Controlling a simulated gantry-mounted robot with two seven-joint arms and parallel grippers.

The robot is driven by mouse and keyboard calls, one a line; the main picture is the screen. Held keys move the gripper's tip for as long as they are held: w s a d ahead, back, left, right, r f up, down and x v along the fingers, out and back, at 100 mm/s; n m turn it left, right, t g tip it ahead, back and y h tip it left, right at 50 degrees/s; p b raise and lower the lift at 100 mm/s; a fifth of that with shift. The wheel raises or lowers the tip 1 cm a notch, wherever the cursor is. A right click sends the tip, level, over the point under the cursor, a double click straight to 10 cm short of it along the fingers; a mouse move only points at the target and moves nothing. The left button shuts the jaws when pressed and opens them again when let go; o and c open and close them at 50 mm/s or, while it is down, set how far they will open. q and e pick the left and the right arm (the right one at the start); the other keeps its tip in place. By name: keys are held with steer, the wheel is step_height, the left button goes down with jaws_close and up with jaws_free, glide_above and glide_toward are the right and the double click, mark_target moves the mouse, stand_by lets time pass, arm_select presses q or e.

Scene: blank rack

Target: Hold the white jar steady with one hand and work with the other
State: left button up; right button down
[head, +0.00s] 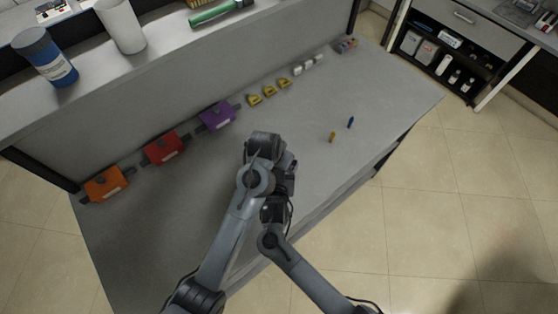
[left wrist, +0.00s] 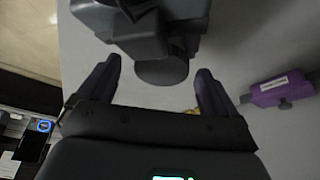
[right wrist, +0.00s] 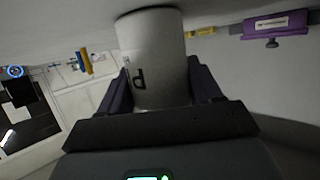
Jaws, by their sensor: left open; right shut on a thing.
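The white jar (right wrist: 152,45) stands between the fingers of my right gripper (right wrist: 158,68), which is shut on it; a black mark shows on its side. In the left wrist view a dark grey round piece (left wrist: 163,70), apparently the jar's top, lies between the spread fingers of my left gripper (left wrist: 158,66). That gripper is open, with gaps visible on both sides of the piece. My right gripper's body fills the top of that view. In the head view my arms meet over the middle of the bench and hide the jar and both sets of fingers.
Purple (head: 219,116), red (head: 166,148) and orange (head: 106,184) clamp-like blocks line the bench's back left. Several yellow pieces (head: 269,91) and white pieces (head: 308,65) continue the row. A small yellow item (head: 332,137) and blue item (head: 350,122) lie right. Bench between is clear.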

arm_select(q)
steer(key=shift+w+r, duration=0.1)
steer(key=shift+r, duration=1.6)
steer(key=shift+c, duration=1.3)
steer(key=n, duration=0.2)
steer(key=w+n, duration=0.1)
steer(key=shift+r+g, duration=0.25)
steer(key=shift+g, duration=0.15)
steer(key=n, duration=0.1)
steer(key=n+g, duration=0.1)
steer(key=r+n, duration=0.1)
steer(key=n, duration=0.1)
steer(key=shift+w+d+y, duration=0.15)
steer(key=shift+w+y, duration=0.1)
steer(key=shift+y, duration=0.15)
steer(key=n, duration=0.1)
steer(key=r+n+g, duration=0.1)
steer(key=n, duration=0.1)
steer(key=shift+d+y, duration=0.15)
steer(key=shift+y, duration=0.15)
steer(key=shift+s+r+n+g+y, duration=0.15)
steer(key=shift+r+n+g, duration=0.15)
steer(key=shift+n, duration=0.5)
steer(key=shift+w+r+n+g+y, duration=0.15)
steer(key=shift+r+n+g, duration=0.15)
steer(key=shift+n, duration=0.5)
steer(key=shift+s+f, duration=0.1)
steer(key=shift+f, duration=4)
